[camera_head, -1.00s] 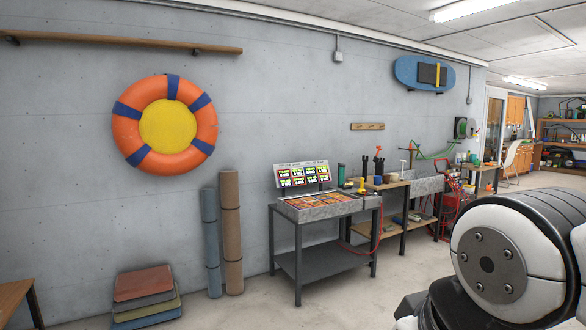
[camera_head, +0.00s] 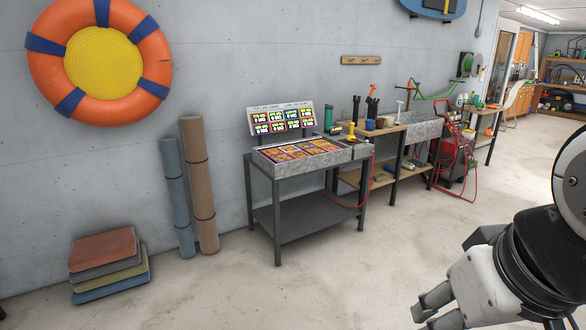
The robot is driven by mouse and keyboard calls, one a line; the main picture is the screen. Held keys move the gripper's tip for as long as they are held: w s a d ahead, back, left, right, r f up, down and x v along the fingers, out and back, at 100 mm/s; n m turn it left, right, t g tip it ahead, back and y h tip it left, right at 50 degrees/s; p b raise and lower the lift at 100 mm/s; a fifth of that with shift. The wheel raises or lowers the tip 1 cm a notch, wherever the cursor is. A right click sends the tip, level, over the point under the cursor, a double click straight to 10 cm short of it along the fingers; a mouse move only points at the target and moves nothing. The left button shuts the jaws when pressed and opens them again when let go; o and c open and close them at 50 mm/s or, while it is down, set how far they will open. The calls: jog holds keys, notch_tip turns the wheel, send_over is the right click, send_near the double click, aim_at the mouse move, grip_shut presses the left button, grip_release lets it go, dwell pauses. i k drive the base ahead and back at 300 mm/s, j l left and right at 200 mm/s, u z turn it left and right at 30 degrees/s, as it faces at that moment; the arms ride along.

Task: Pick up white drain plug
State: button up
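I cannot make out a white drain plug for sure. A small white T-shaped thing (camera_head: 399,108) stands upright by the left end of the grey sink (camera_head: 424,130) on the workbench, too small to identify. The inside of the sink is mostly hidden. My gripper (camera_head: 434,309) is at the lower right, pointing down and left, far in front of the benches and touching nothing that I can see. Its fingers are partly cut off by the bottom edge, so their opening is unclear.
Rolled mats (camera_head: 199,185) and stacked pads (camera_head: 108,262) are at left. A red cart (camera_head: 460,150) with a hose stands right of the sink. The concrete floor in front is clear.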

aim_at(397, 122)
jog(key=i+l+u, duration=0.1)
jog(key=i, duration=1.3)
jog(key=i+l+z, duration=0.1)
jog(key=i+z, duration=0.4)
jog(key=i+j+z, duration=0.15)
jog(key=i+z, duration=0.3)
jog(key=i+l+z, duration=0.1)
jog(key=i+z, duration=0.2)
jog(key=i, duration=0.45)
jog(key=i+j+z, duration=0.1)
jog(key=i+z, duration=0.15)
jog(key=i, duration=0.5)
jog(key=i+z, duration=0.2)
jog(key=i, duration=0.7)
jog(key=i+j+z, duration=0.2)
jog(key=i, duration=0.7)
jog(key=i+u, duration=0.8)
jog(key=i+l+u, duration=0.4)
jog(key=i+j+u, duration=0.15)
jog(key=i+u, duration=0.3)
jog(key=i+l+u, duration=0.1)
jog(key=i+u, duration=0.35)
jog(key=i, duration=0.15)
